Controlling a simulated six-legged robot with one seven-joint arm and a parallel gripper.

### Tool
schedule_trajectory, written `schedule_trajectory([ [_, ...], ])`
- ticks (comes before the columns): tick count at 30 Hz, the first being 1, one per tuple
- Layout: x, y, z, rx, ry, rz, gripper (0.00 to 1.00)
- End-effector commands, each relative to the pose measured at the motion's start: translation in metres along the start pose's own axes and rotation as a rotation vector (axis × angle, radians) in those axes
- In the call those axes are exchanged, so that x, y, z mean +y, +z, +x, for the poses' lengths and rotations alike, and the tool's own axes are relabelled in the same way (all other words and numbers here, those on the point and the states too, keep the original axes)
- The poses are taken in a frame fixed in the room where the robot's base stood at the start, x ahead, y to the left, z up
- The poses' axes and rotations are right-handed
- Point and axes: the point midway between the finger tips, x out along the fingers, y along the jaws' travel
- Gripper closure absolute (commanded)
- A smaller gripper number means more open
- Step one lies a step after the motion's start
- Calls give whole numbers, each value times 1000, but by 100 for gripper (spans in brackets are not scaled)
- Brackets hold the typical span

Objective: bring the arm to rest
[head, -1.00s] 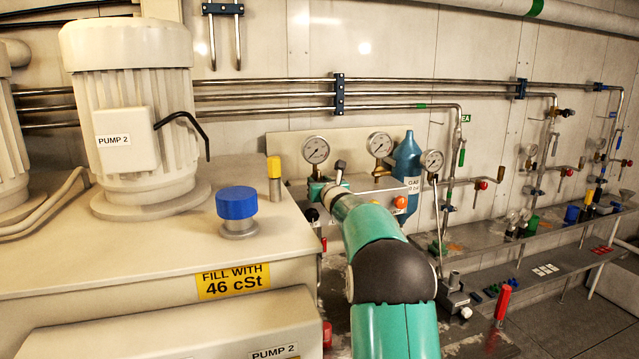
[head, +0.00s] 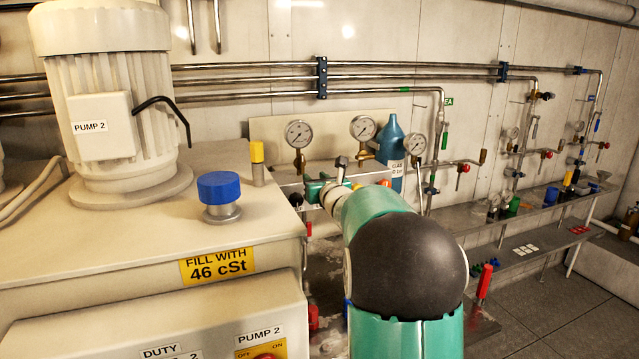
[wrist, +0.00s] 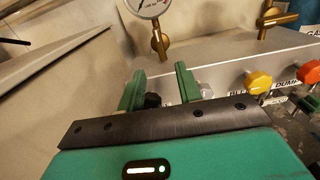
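My arm reaches forward from the bottom of the head view, with its dark elbow cap large in front. My gripper (head: 326,190) is at the far end, in front of the gauge panel, small and partly hidden by my own arm. In the wrist view my gripper (wrist: 160,88) shows two green fingers standing apart with nothing held between them. A black knob (wrist: 152,100) shows beyond the gap, close to the left finger. Whether the fingers touch the panel cannot be told.
A yellow knob (wrist: 257,81) and a red knob (wrist: 309,72) are on the panel. Pressure gauges (head: 299,133) stand above it, with a blue bottle (head: 390,150) behind. The pump housing with a blue cap (head: 220,188) is left of my arm. Floor (head: 545,310) is open at right.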

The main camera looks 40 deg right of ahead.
Motion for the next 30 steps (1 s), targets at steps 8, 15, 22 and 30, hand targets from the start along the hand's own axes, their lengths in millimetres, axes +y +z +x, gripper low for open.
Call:
schedule_trajectory([
  [8,0,0,-25,0,0,-1,65],
  [15,0,0,-25,0,0,0,65],
  [22,0,0,-24,0,0,0,65],
  [30,-1,0,-26,0,0,0,65],
])
